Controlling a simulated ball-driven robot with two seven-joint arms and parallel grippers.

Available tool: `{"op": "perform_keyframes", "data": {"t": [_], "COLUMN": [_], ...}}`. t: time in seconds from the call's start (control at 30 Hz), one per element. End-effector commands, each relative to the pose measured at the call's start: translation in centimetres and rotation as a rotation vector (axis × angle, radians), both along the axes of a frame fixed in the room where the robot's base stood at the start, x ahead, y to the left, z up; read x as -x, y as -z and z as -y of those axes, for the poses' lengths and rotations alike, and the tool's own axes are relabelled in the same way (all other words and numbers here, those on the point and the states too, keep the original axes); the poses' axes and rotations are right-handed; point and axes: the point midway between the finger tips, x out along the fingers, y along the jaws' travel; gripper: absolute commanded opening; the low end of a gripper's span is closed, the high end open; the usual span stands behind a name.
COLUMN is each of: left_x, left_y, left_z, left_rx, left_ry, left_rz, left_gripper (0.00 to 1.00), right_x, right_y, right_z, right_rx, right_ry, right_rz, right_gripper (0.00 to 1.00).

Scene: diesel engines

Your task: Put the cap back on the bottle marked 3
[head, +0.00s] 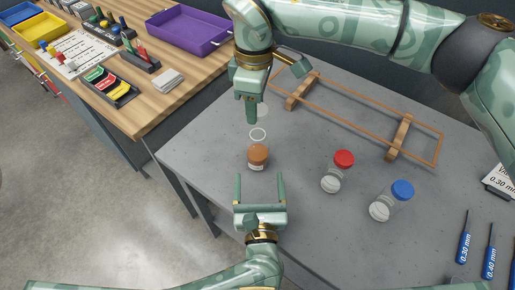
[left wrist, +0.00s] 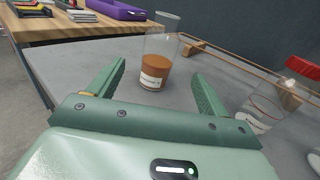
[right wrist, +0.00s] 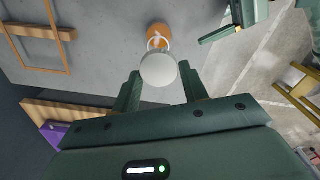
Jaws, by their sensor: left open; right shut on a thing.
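An uncapped clear glass bottle with brown contents (head: 258,155) stands upright on the grey table; its open rim shows as a pale ring above the contents. It also shows in the left wrist view (left wrist: 154,72), with a white label too small to read. My left gripper (head: 260,180) is open, its fingers pointing at the bottle from the near side, apart from it. My right gripper (head: 252,112) is shut on a white cap (right wrist: 158,70), held above and slightly beyond the rim. The cap also shows in the left wrist view (left wrist: 167,20).
A red-capped bottle (head: 338,171) and a blue-capped bottle (head: 391,201) stand to the right. A wooden bench with a purple tray (head: 187,34) adjoins at the left.

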Motion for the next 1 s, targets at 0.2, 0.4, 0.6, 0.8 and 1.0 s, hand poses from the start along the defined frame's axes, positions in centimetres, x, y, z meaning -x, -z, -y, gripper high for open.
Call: {"op": "perform_keyframes", "data": {"t": [0.2, 0.4, 0.6, 0.8, 1.0], "left_x": [-0.9, -4.1, -8.0, -10.8, -11.9], "left_y": [0.0, -0.1, -0.1, -0.1, 0.0], "left_z": [0.0, -0.1, -0.3, -0.4, -0.4], "left_rx": [-0.001, -0.002, -0.003, -0.002, 0.000], "left_ry": [0.000, -0.001, 0.000, -0.001, 0.000], "left_rz": [0.002, 0.004, 0.004, 0.002, 0.001], "left_gripper": [0.78, 0.78, 0.78, 0.78, 0.78], "right_x": [0.0, 0.0, 0.0, 0.0, 0.0], "right_y": [0.0, 0.0, 0.0, 0.0, 0.0], "right_z": [0.0, 0.0, 0.0, 0.0, 0.0], "right_rx": [0.000, 0.000, 0.000, 0.000, 0.000], "right_ry": [0.000, 0.000, 0.000, 0.000, 0.000], "right_rz": [0.000, 0.000, 0.000, 0.000, 0.000], "right_gripper": [0.23, 0.23, 0.23, 0.23, 0.23]}}
